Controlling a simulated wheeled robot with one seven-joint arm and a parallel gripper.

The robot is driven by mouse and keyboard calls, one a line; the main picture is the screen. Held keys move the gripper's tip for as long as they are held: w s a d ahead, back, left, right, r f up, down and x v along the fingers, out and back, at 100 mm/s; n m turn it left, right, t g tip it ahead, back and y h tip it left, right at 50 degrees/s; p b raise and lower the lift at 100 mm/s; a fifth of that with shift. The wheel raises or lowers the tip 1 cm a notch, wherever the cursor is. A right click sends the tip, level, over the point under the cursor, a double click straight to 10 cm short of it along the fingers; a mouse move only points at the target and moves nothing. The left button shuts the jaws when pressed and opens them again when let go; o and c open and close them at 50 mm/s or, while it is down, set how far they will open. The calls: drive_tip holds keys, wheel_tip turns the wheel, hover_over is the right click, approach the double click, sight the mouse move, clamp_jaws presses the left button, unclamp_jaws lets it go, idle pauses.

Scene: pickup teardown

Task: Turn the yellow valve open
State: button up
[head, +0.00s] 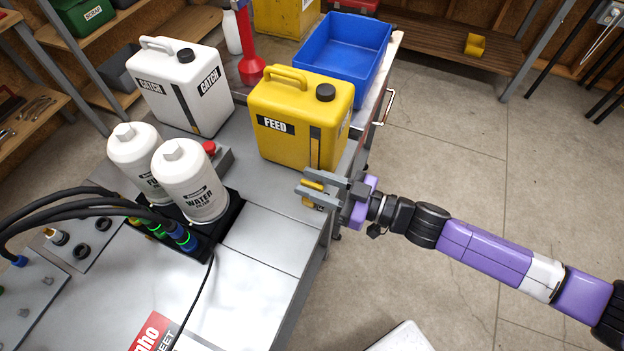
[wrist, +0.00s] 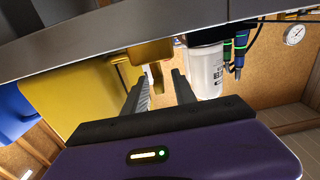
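The yellow valve (head: 313,185) is at the bench's right edge, just below the front of the yellow FEED jug. Only small yellow pieces of it show past my fingers. My gripper (head: 307,187) has come to it from the right, with one finger on either side of the yellow piece. In the wrist view my gripper (wrist: 160,78) has its fingers apart, and a yellow part (wrist: 150,52) shows beyond and between the tips. I cannot tell whether the fingers touch the valve. The handle's full shape and angle are hidden.
The yellow FEED jug (head: 300,118) stands close behind my gripper. A white CATCH jug (head: 181,86), a blue bin (head: 345,50) and the white WATER filter (head: 190,183) are also on the bench. The floor (head: 470,130) right of the bench is mostly clear.

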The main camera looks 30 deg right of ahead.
drive_tip(key=shift+c, duration=0.2)
clamp_jaws()
drive_tip(key=shift+n+g+y, duration=0.4)
drive_tip(key=shift+y, duration=0.1)
drive_tip(key=n+g+y+b, duration=0.2)
drive_tip(key=g, duration=0.1)
drive_tip(key=shift+w+f+n+y, duration=0.1)
drive_tip(key=shift+f+n+y, duration=0.1)
drive_tip(key=shift+n+y, duration=0.2)
drive_tip(key=n+g+y+b, duration=0.2)
drive_tip(key=g, duration=0.1)
drive_tip(key=shift+n, duration=0.3)
drive_tip(key=shift+r+n+g+y+b, duration=0.15)
drive_tip(key=shift+n+g+y+b, duration=0.25)
drive_tip(key=shift+n+g+b, duration=0.65)
drive_tip(key=shift+m+g, duration=0.35)
